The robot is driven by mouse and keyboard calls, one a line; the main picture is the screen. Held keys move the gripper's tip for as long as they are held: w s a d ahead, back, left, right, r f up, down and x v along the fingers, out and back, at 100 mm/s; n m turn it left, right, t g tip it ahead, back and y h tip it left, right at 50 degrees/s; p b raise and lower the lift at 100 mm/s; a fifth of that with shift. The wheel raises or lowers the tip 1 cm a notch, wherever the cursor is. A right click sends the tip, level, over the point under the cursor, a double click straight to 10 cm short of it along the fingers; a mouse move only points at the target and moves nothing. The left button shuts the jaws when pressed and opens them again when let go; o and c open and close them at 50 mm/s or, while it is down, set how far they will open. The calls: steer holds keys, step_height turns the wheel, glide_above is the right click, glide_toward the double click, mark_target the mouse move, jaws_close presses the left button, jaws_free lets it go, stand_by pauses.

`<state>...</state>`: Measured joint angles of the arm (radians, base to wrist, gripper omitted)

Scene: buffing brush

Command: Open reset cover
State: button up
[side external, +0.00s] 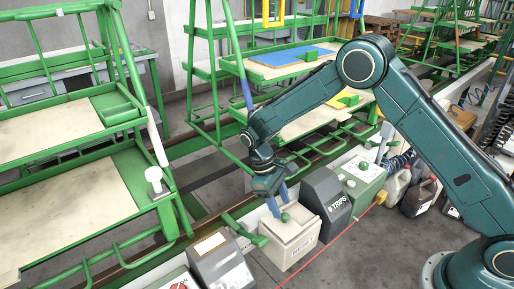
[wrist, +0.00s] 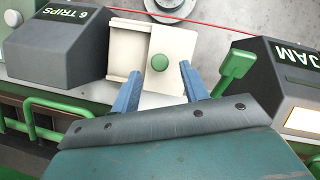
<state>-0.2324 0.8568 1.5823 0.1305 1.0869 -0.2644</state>
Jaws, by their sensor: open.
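A cream box (side external: 291,240) stands in the row of panels below my gripper; its front marking is too small to read. A flat cream lid piece with a round green knob (wrist: 159,62) covers its right part in the wrist view, and a shallow cream recess (wrist: 129,48) lies to the left. I cannot tell which part is named the reset cover. My gripper (wrist: 161,84) is open, its two blue fingers apart and pointing at the box. The knob shows just beyond the fingertips, roughly midway between them. I see no contact with it.
A dark grey hood marked "6 TRIPS" (wrist: 60,42) is on one side of the box, and a dark hood marked "JAM" (wrist: 275,80) on the other. A green lever (wrist: 236,68) stands close to one finger. Green racks (side external: 130,180) stand behind at the left.

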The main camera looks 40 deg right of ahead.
mark_target(282, 221)
steer(key=shift+x, duration=1.35)
